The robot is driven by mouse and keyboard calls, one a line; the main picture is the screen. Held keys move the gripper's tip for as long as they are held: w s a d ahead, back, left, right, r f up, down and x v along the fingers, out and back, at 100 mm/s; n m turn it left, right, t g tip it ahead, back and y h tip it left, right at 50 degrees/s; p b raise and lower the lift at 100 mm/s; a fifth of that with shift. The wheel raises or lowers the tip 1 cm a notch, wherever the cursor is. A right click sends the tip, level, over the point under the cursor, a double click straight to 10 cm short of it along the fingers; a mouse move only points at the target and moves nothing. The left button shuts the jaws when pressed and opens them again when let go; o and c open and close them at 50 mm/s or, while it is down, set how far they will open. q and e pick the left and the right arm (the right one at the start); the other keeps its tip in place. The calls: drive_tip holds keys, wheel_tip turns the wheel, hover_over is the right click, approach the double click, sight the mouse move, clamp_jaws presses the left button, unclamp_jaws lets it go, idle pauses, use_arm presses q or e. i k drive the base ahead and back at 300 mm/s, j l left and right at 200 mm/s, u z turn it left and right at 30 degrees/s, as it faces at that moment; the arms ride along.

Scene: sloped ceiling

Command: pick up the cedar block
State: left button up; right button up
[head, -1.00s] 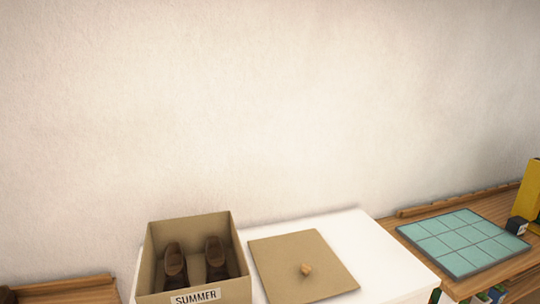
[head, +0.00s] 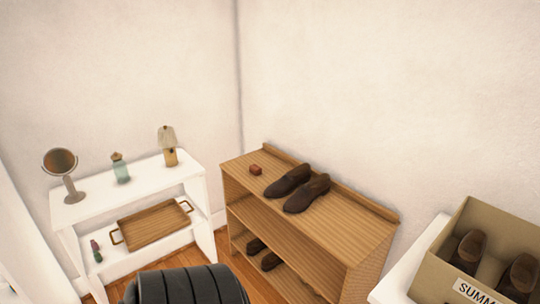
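A small reddish-brown block (head: 256,170), which looks like the cedar block, lies on the top of a wooden shoe rack (head: 340,227) in the head view. It is near the rack's left end, apart from and to the left of a pair of dark brown shoes (head: 298,190). Nothing covers the block. Neither of my grippers shows in the head view.
A white shelf unit with a mirror (head: 60,163), green bottle (head: 120,168), small lamp (head: 168,150) and wooden tray (head: 153,225) stands left. A cardboard box (head: 447,262) with shoes stands right. A black ridged form (head: 188,287) covers the bottom edge.

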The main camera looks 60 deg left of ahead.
sight(255, 170)
drive_tip(key=u, duration=2.25)
drive_tip(key=i+j+z, duration=0.1)
drive_tip(key=z, duration=0.65)
drive_tip(key=i+j+z, duration=0.2)
drive_tip(key=j, duration=0.15)
drive_tip(key=i+j+z, duration=0.15)
drive_tip(key=j, duration=0.2)
drive_tip(key=i+j+z, duration=0.2)
drive_tip(key=j, duration=0.15)
drive_tip(key=i+j+z, duration=0.15)
drive_tip(key=j, duration=0.25)
drive_tip(key=j+z, duration=0.2)
drive_tip(key=j, duration=0.2)
